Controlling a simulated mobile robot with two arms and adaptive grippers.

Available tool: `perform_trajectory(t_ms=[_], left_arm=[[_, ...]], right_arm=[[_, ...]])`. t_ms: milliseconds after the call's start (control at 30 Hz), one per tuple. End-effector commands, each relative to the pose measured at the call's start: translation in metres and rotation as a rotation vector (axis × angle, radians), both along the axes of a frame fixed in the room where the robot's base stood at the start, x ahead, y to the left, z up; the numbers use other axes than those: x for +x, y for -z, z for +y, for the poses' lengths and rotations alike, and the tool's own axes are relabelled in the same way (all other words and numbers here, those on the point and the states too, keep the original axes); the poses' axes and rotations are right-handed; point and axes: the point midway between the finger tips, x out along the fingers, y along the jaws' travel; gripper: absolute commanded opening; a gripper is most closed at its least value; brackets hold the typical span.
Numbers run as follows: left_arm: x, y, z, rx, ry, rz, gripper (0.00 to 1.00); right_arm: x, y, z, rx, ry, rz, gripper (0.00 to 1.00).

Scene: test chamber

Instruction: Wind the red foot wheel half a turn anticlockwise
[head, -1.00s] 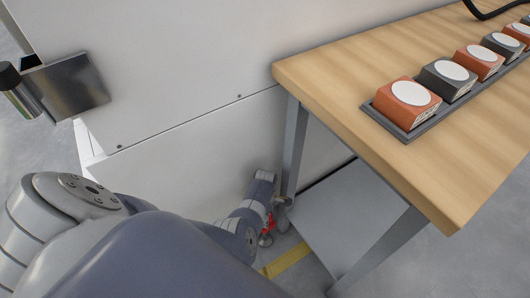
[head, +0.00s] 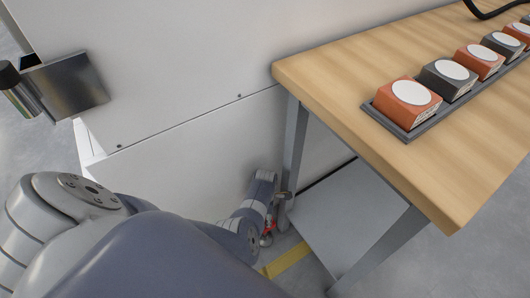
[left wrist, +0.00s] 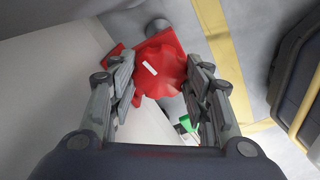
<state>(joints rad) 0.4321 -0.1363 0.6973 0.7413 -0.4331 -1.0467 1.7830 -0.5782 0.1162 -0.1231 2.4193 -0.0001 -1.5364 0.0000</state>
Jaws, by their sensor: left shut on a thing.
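The red foot wheel (left wrist: 160,75) has a lobed rim and a white mark on its face, tilted in the left wrist view. My left gripper (left wrist: 160,88) has one finger on each side of the wheel and is shut on its rim. A red part shows behind the wheel, with a grey round end above it. In the head view the wheel is only a small red patch (head: 269,230) low by the table leg, mostly hidden by my left wrist. My right gripper is in neither view.
A wooden table (head: 450,190) with grey legs carries a row of red and dark blocks. A pale panel (head: 180,170) stands close behind my left arm. A yellow floor stripe (left wrist: 225,50) runs beside the wheel. A small green part (left wrist: 186,123) shows below it.

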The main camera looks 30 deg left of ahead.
Motion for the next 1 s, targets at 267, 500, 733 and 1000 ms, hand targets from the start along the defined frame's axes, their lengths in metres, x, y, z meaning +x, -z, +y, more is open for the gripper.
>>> perform_trajectory(t_ms=[267,500,733,1000], left_arm=[[-0.0007,0.0005,0.0005,0.000,0.001,0.001,0.65],[-0.0002,0.0002,0.0003,0.000,0.001,0.000,0.65],[0.0000,0.0000,0.0002,0.000,0.002,0.000,0.65],[-0.0003,-0.0001,0.0004,0.001,0.100,0.001,0.65]], right_arm=[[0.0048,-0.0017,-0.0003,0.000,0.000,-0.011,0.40],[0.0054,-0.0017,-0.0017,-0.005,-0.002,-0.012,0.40],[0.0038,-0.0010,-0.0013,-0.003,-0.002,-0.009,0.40],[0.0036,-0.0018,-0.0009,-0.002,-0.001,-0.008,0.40]])
